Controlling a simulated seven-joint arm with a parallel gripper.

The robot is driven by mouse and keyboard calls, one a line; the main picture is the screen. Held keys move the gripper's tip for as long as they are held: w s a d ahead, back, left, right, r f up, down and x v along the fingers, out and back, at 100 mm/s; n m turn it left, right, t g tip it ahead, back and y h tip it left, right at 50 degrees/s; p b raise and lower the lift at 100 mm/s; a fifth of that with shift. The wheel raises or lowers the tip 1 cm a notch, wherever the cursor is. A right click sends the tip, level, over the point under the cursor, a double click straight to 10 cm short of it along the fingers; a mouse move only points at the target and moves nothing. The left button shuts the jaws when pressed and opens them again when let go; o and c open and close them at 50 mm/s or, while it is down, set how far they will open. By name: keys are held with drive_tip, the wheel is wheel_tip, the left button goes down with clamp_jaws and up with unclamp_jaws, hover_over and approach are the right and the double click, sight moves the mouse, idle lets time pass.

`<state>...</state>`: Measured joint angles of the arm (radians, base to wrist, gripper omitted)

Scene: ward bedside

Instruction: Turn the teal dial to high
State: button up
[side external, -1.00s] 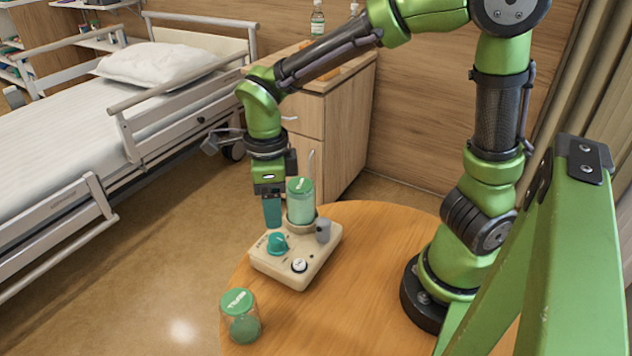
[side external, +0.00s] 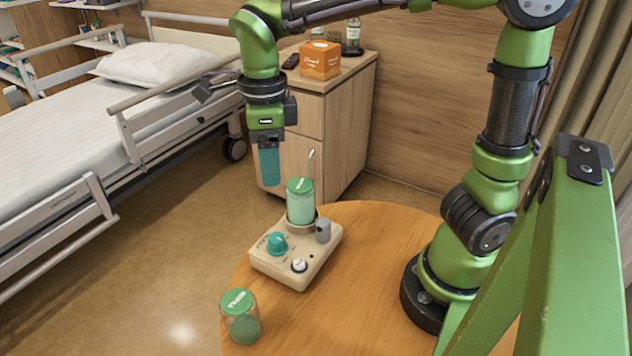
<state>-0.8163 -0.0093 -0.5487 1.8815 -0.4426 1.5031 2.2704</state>
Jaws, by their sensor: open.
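The teal dial (side external: 277,243) sits on the left part of the top of a cream device (side external: 292,277) on the round wooden table. Its markings are too small to read, so I cannot tell its setting. A white knob (side external: 299,265) and a grey knob (side external: 322,230) are on the same device. A jar with a green lid (side external: 300,203) stands at its back. My gripper (side external: 269,182) is open and empty, pointing down, well above the dial and apart from it. The gap between its fingers does not show clearly from this side.
A second green-lidded jar (side external: 240,318) stands at the table's front left. The round table (side external: 370,270) is clear right of the device. A bedside cabinet (side external: 345,125) with an orange box (side external: 320,60) stands behind. A bed (side external: 90,130) is at left.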

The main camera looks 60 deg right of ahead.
sight(276, 237)
drive_tip(key=f+n, duration=0.5)
drive_tip(key=n, duration=0.5)
drive_tip(key=f+n, duration=0.6)
drive_tip(key=n, duration=0.4)
drive_tip(key=f+n, duration=0.5)
drive_tip(key=n, duration=0.5)
drive_tip(key=shift+s+a+f, duration=0.15)
drive_tip(key=shift+a, duration=0.2)
